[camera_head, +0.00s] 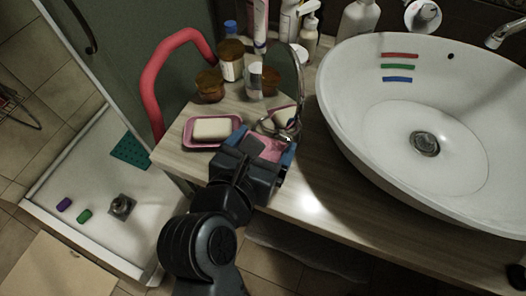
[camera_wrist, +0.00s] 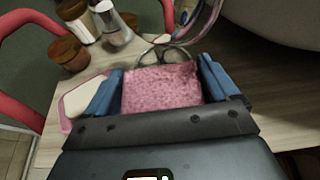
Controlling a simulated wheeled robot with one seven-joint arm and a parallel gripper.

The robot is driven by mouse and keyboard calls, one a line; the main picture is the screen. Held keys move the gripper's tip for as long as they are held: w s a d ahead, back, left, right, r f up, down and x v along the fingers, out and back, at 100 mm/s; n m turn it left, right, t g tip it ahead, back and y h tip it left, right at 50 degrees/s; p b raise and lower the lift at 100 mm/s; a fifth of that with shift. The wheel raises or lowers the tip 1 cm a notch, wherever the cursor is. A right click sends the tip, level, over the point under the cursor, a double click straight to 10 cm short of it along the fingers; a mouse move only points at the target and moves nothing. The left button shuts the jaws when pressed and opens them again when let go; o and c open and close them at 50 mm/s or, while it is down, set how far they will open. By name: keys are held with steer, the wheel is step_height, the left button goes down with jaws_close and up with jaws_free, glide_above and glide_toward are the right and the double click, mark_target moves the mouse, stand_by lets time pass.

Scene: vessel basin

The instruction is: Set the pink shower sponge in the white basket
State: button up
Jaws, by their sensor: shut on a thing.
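The pink shower sponge (camera_wrist: 160,92) is a speckled block held between the blue fingers of my gripper (camera_wrist: 161,84) in the wrist view. In the head view my gripper (camera_head: 266,150) is over the front of the wooden counter, and a piece of the sponge (camera_head: 270,149) shows between its fingers. The gripper is shut on the sponge. The round mirror's metal stand is just beyond it. I see no white basket in either view.
A pink soap dish (camera_head: 189,142) with a white soap bar (camera_head: 212,129) lies left of my gripper. Jars and bottles (camera_head: 231,60) stand behind. The round mirror (camera_head: 284,75) is close beyond. A white basin (camera_head: 345,110) fills the right.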

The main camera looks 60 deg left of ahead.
mark_target(263, 156)
steer(key=shift+f, duration=1.7)
steer(key=shift+f, duration=0.1)
steer(key=o, duration=0.8)
steer(key=shift+c, duration=0.2)
